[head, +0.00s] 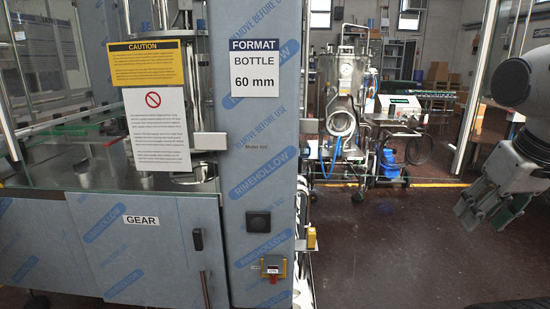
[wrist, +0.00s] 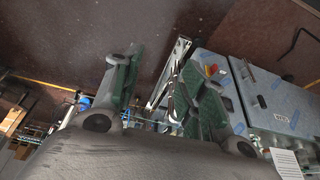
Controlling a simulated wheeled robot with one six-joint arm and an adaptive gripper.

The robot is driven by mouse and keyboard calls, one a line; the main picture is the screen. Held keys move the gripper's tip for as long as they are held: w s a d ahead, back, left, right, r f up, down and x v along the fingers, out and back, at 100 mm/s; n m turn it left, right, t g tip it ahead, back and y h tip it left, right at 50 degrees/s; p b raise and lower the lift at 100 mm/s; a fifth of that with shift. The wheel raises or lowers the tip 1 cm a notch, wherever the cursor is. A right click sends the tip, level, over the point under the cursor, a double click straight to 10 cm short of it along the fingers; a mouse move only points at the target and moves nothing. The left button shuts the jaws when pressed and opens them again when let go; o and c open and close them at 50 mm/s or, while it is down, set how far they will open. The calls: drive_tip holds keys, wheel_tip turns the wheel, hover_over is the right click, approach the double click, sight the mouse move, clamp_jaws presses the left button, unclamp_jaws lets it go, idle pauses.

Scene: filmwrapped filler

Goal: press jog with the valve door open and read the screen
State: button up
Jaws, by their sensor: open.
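My gripper (head: 484,216) hangs open and empty at the right edge of the head view, well away from the machine. Its two green-padded fingers are spread in the wrist view (wrist: 158,85). The filmwrapped machine (head: 258,130) fills the left and middle. A panel labelled GEAR (head: 140,219) with a dark handle looks shut. A small yellow box with red (head: 273,267) sits low on the column, also in the wrist view (wrist: 213,71). A black square fitting (head: 258,222) is above it. I cannot make out any jog button, valve door or lit screen by name.
A steel tank (head: 340,85) on a wheeled frame stands behind, with hoses. A bench unit (head: 398,104) with a small greenish panel is beside it. A blue container (head: 390,163) is below. Dark red floor (head: 400,250) is open between the machine and my arm.

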clamp_jaws()
idle(1.1)
